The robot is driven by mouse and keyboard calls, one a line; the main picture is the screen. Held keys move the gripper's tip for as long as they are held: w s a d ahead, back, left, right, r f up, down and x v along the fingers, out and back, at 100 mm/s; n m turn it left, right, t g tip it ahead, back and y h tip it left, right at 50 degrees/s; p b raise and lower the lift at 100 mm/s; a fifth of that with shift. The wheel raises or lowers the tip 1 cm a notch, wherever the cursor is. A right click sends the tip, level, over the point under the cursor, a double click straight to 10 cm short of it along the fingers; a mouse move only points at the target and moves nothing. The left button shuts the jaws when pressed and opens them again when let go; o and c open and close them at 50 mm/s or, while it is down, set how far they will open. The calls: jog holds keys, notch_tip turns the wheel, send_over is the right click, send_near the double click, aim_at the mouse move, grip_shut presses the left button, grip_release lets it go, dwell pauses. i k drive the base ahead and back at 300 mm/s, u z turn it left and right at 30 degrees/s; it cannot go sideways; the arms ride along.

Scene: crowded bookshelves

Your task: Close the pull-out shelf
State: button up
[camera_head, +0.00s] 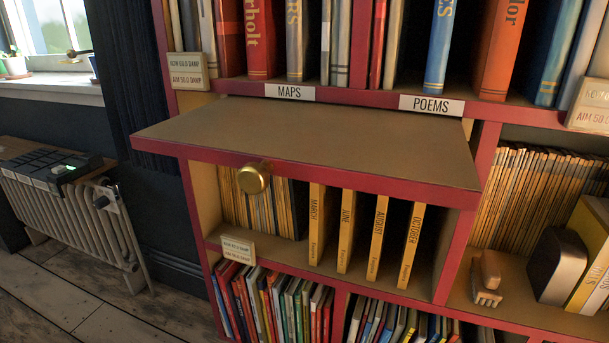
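The pull-out shelf (330,142) is a flat brown board with a red front edge. It sticks well out from the bookcase, below the MAPS label (290,92) and the POEMS label (432,105). A round brass knob (253,179) sits on its front edge, left of the middle. The top of the board is bare. My gripper is not in view, and nothing is seen touching the shelf or its knob.
Under the board are thin magazines and yellow month dividers (377,238). Books (258,40) fill the row above. A brush (487,278) and a dark bookend (556,266) stand at right. A radiator (75,215) stands at left, with open wooden floor before it.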

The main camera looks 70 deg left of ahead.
aim_at(419, 157)
jog(key=u, duration=2.75)
